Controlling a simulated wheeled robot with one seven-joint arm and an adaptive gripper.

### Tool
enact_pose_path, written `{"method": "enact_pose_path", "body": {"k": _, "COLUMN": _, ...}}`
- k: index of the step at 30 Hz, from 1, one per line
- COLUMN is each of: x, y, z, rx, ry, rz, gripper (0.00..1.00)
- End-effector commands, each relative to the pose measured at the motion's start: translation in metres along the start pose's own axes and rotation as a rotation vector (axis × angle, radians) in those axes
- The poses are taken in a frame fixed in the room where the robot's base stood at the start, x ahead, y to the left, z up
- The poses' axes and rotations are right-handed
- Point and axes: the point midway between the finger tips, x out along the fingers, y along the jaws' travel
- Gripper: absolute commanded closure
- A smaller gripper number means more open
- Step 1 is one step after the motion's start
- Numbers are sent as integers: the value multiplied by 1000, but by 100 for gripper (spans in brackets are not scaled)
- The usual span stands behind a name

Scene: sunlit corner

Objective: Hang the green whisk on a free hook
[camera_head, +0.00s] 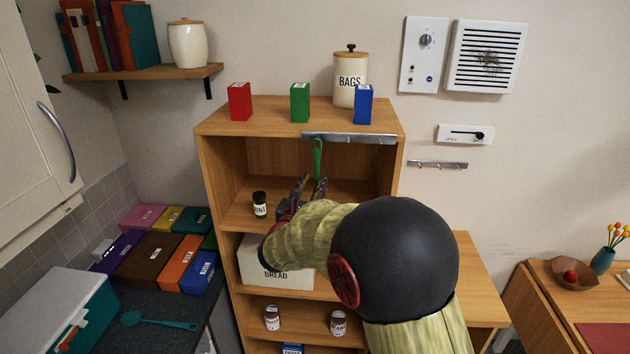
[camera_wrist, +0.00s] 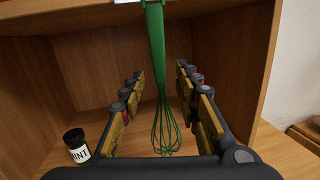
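The green whisk (camera_head: 318,158) hangs upright below the left part of a metal hook rail (camera_head: 348,138) on the front top edge of the wooden shelf unit. In the wrist view the whisk (camera_wrist: 157,50) has its handle at the top and its wire loops pointing down. My gripper (camera_head: 312,184) is open in front of the shelf opening. In the wrist view my gripper (camera_wrist: 160,82) has a finger on each side of the whisk, with gaps on both sides. The whisk's contact with a hook is hidden in the wrist view and too small to tell in the head view.
A second hook rail (camera_head: 437,164) is on the wall at right, with nothing hanging on it. A mint jar (camera_head: 260,205) stands on the shelf left of my gripper. Red, green and blue boxes and a bags canister (camera_head: 350,80) stand on top of the unit (camera_head: 270,123).

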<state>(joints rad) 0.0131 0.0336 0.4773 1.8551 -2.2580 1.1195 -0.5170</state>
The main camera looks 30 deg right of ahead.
Motion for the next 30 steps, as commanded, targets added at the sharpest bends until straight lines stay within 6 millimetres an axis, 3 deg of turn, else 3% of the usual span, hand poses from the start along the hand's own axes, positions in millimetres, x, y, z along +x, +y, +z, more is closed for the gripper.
{"method": "enact_pose_path", "body": {"k": 9, "x": -65, "y": 1, "z": 0, "rx": 1, "ry": 1, "rz": 3, "gripper": 68}}
{"method": "enact_pose_path", "body": {"k": 15, "x": -94, "y": 1, "z": -1, "rx": 0, "ry": 1, "rz": 2, "gripper": 68}}
{"method": "enact_pose_path", "body": {"k": 26, "x": -104, "y": 0, "z": -1, "rx": 18, "ry": 2, "rz": 0, "gripper": 68}}
{"method": "enact_pose_path", "body": {"k": 30, "x": -106, "y": -18, "z": -25, "rx": 118, "ry": 81, "rz": -67, "gripper": 68}}
